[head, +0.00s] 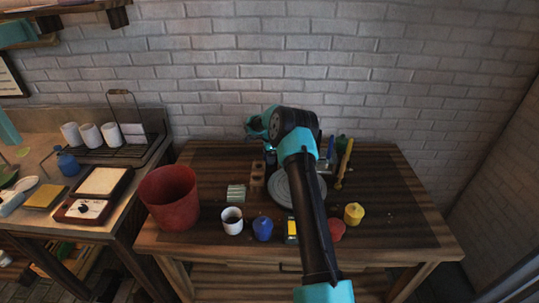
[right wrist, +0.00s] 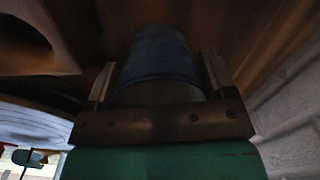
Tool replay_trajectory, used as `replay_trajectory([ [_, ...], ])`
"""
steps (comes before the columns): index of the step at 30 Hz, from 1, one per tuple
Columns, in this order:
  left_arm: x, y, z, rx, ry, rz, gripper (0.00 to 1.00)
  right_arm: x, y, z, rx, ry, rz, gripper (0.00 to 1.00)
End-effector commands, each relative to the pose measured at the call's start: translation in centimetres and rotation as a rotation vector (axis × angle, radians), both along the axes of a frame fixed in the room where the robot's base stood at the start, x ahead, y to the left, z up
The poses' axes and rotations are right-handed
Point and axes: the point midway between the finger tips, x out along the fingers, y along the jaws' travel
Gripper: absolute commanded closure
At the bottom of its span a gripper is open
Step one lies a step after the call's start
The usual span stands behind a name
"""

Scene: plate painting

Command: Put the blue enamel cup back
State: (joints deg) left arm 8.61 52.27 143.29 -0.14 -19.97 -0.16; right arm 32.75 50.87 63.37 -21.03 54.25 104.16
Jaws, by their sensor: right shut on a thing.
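My right gripper (head: 257,125) is at the back of the painting table, in front of the brick wall, with its arm reaching from the bottom. In the right wrist view, my right gripper (right wrist: 158,72) is shut on a dark blue cylinder, which appears to be the blue enamel cup (right wrist: 160,55). Its sides are between the two fingers. In the head view the gripper and arm hide this cup. Whether it touches the table is unclear. My left gripper is not in view.
A brown wooden block (head: 257,176) with holes stands just below the gripper. The round grey plate (head: 284,190) is partly behind my arm. A red bucket (head: 169,198), white cup (head: 232,221), blue pot (head: 263,229) and yellow pot (head: 354,214) stand nearer the front.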

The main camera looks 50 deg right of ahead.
Motion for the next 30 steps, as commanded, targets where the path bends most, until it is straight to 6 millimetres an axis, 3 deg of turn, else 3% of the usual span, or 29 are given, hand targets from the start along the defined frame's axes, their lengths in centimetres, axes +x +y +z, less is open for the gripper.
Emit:
replay_trajectory([
  [10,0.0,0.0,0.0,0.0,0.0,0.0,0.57,0.0,-0.01,-0.75,-0.001,-0.001,0.0,0.53],
  [11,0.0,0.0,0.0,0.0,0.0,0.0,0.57,0.0,0.0,-0.77,0.0,0.0,0.0,0.22],
  [18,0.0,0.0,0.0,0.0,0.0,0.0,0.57,0.0,0.0,-0.76,0.0,0.0,0.0,0.0],
  [30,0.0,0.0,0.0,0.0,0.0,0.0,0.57,0.01,-0.01,0.08,-0.001,-0.001,0.0,0.0],
])
